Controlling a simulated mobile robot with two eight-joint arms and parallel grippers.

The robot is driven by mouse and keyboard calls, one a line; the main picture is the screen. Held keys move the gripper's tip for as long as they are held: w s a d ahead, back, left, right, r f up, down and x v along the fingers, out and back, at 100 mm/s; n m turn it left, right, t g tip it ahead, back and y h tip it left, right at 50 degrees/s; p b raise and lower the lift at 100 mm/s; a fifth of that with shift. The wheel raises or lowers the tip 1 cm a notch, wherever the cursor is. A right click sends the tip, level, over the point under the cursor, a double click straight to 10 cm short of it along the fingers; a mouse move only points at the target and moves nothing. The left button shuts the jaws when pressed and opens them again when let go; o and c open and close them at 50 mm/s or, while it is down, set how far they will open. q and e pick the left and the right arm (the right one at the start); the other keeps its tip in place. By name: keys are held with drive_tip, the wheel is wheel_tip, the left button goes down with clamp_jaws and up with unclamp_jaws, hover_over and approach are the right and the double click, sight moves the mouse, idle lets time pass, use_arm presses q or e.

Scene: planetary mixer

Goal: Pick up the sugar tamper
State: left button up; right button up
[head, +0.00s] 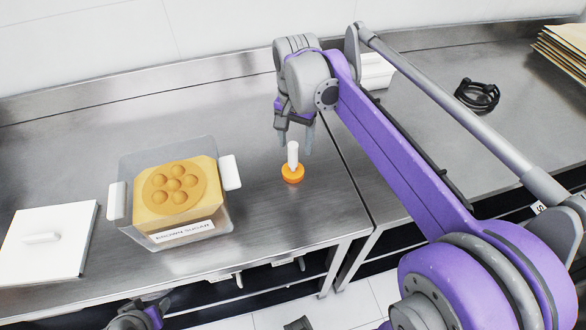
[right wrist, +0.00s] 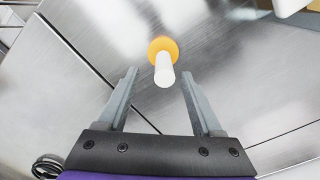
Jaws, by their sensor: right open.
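The sugar tamper (head: 292,166) stands upright on the steel table, with an orange round base and a white handle. In the right wrist view the tamper (right wrist: 163,64) is ahead of the fingertips, with its handle pointing toward the gap between them. My right gripper (head: 295,138) is open and empty, just above and behind the handle in the head view. In the right wrist view its two fingers (right wrist: 159,72) are spread wide, apart from the tamper. A purple and grey part of my left arm (head: 140,315) shows at the bottom edge; its fingers cannot be made out.
A clear bin of brown sugar (head: 173,235) with white handles and a label stands left of the tamper. Its white lid (head: 48,243) lies farther left. A black cable (head: 477,96), a white container (head: 377,72) and folders (head: 562,50) are on the right table. A seam runs right of the tamper.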

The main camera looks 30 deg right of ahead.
sight(293, 157)
drive_tip(key=shift+w+a+f, duration=0.1)
drive_tip(key=shift+f, duration=1.5)
drive_tip(key=shift+w+a+f, duration=0.1)
drive_tip(key=shift+f, duration=1.45)
clamp_jaws()
